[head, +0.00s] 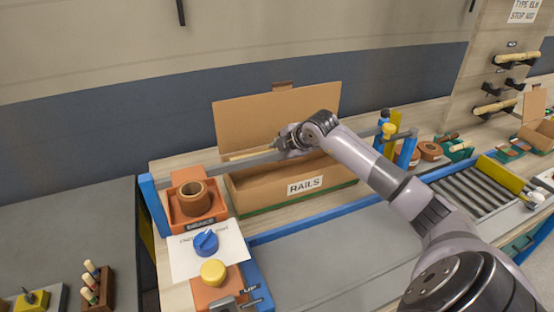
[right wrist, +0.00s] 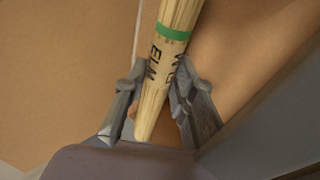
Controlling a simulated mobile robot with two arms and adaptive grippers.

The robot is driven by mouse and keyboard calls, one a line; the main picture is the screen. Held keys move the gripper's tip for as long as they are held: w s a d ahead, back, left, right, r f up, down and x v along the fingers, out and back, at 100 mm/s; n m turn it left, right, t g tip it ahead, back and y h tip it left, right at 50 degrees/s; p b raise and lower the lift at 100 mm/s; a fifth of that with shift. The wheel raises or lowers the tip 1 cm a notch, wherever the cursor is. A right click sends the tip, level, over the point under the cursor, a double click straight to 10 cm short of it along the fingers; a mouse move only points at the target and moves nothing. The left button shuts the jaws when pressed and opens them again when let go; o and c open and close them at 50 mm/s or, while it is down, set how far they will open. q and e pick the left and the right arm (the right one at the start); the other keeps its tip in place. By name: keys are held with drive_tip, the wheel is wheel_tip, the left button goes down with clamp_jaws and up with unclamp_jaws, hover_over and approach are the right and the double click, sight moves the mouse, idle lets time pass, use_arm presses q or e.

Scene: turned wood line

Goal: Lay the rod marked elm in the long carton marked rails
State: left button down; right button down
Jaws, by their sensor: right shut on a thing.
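The long carton marked rails (head: 342,171) stands open on the bench, its lid raised at the back. My right gripper (head: 283,146) is over the carton, in front of the lid. In the right wrist view its jaws (right wrist: 157,98) are shut on the elm rod (right wrist: 160,78), a pale wooden rod with a green band and the letters ELM. In the head view the rod (head: 248,154) sticks out left of the gripper at about rim height. Whether it touches the carton cannot be told. My left gripper is not in view.
A blue rail frame (head: 325,208) runs along the carton's front. An orange tray (head: 177,217) with a brown ring stands at its left. Blue and yellow knobs (head: 206,242) sit nearer. Rollers (head: 470,190) lie at right. Rods rest on wall hooks (head: 515,58).

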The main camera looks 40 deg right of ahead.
wheel_tip(320, 180, down, 3)
drive_tip(key=shift+f, duration=0.15)
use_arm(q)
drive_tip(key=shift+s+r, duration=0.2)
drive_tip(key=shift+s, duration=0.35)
use_arm(e)
drive_tip(key=shift+f+b, duration=0.4)
drive_tip(key=shift+f, duration=0.25)
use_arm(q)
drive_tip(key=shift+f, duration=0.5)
use_arm(e)
drive_tip(key=c, duration=1.3)
unclamp_jaws()
drive_tip(key=shift+c, duration=0.2)
